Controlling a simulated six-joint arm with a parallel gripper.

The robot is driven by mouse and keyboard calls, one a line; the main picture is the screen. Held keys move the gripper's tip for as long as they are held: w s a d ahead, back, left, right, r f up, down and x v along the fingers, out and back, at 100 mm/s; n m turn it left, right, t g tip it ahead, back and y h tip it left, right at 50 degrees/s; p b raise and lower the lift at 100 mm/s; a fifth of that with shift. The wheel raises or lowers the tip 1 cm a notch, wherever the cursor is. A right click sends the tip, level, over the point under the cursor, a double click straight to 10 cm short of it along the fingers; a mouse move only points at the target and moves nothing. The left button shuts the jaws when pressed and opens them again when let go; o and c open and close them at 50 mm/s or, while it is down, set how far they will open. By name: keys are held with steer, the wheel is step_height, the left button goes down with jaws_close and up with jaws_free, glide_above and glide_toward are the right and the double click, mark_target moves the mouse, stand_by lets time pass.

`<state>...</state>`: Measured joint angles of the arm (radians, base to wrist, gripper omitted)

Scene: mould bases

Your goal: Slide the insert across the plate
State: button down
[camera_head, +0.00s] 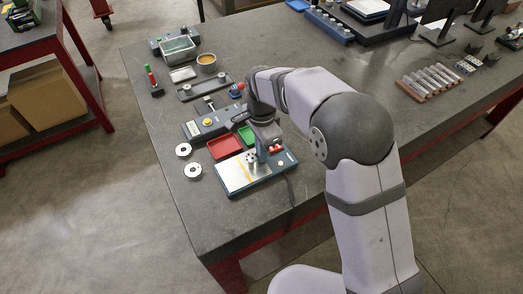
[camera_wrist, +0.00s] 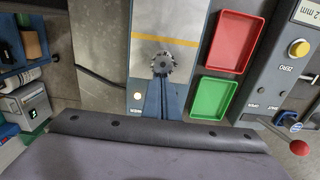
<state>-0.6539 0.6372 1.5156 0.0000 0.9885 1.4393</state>
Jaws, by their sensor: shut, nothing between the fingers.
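The insert (camera_wrist: 161,65) is a small grey, toothed, round metal piece. It sits on the pale top of the plate (camera_wrist: 175,18), close to the yellow line (camera_wrist: 165,41) and on the gripper side of it. In the head view the plate (camera_head: 233,175) lies at the table's near end, with the insert (camera_head: 252,158) right of the line. My gripper (camera_wrist: 161,78) is shut and empty, its fingertips low over the plate right by the insert. I cannot tell whether they touch it. In the head view my gripper (camera_head: 263,157) partly covers that area.
A red tray (camera_wrist: 240,35) and a green tray (camera_wrist: 216,100) lie beside the plate. A device with a yellow button (camera_wrist: 299,48) stands beyond them. Two metal rings (camera_head: 194,170) lie near the table's left edge. A dark cable (camera_head: 291,190) runs beside the plate.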

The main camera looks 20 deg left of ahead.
steer(key=s+a, duration=0.4)
steer(key=shift+s+a, duration=0.3)
steer(key=shift+a, duration=0.05)
steer(key=shift+r, duration=0.15)
step_height(320, 180, up, 10)
steer(key=p, duration=0.8)
steer(key=shift+p, duration=0.35)
